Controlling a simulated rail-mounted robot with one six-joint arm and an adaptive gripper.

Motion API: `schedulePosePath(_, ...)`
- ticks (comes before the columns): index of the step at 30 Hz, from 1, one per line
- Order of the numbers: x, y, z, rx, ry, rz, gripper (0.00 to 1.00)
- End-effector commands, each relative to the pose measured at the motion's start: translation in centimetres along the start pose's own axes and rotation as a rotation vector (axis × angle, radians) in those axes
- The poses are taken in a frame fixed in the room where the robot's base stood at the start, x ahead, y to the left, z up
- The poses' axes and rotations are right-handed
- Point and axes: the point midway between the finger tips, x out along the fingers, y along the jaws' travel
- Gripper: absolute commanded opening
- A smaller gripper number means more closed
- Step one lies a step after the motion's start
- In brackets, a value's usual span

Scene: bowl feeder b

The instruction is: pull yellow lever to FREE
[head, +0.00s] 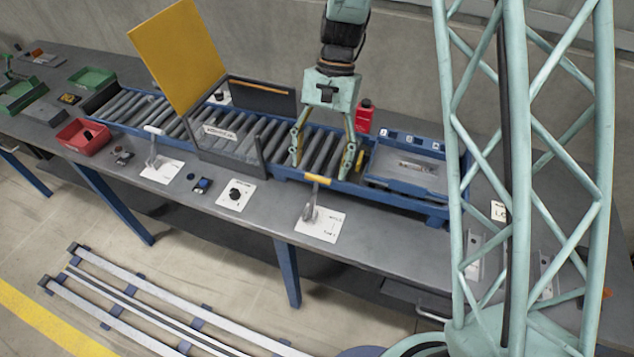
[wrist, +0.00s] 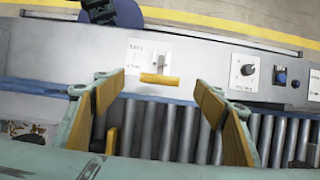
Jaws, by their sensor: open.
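The yellow lever (head: 316,180) stands at the front edge of the bench on a white plate (head: 322,226). Its yellow handle bar tops a grey stem. In the wrist view the yellow handle (wrist: 158,79) lies at the near edge of its white plate, between and beyond my fingertips. My gripper (head: 322,170) points down over the roller conveyor, just behind the lever. In the wrist view my gripper (wrist: 155,95) is wide open and empty, with yellow-padded fingers either side of the handle's line. The plate's lettering is too small to read.
A white-handled lever (head: 154,130) and a black knob on a plate (head: 235,194) stand left along the bench front. The roller conveyor (head: 270,135) runs behind. A blue tray (head: 408,185) sits right, a red bottle (head: 365,115) behind. A yellow panel (head: 178,55) rises at the left.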

Motion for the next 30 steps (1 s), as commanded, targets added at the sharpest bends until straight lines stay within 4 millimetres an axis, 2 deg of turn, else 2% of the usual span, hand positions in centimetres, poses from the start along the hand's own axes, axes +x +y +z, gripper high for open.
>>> schedulePosePath(6,3.0,0.1,0.1,0.000,-0.003,0.002,0.65)
schedulePosePath(13,5.2,0.0,0.0,0.001,-0.002,0.001,0.65)
schedulePosePath(19,6.0,0.0,0.0,0.001,-0.001,0.000,0.65)
schedulePosePath(29,6.1,0.0,0.0,0.000,0.000,0.000,0.65)
schedulePosePath(30,6.1,0.0,0.0,0.000,0.000,0.000,0.61)
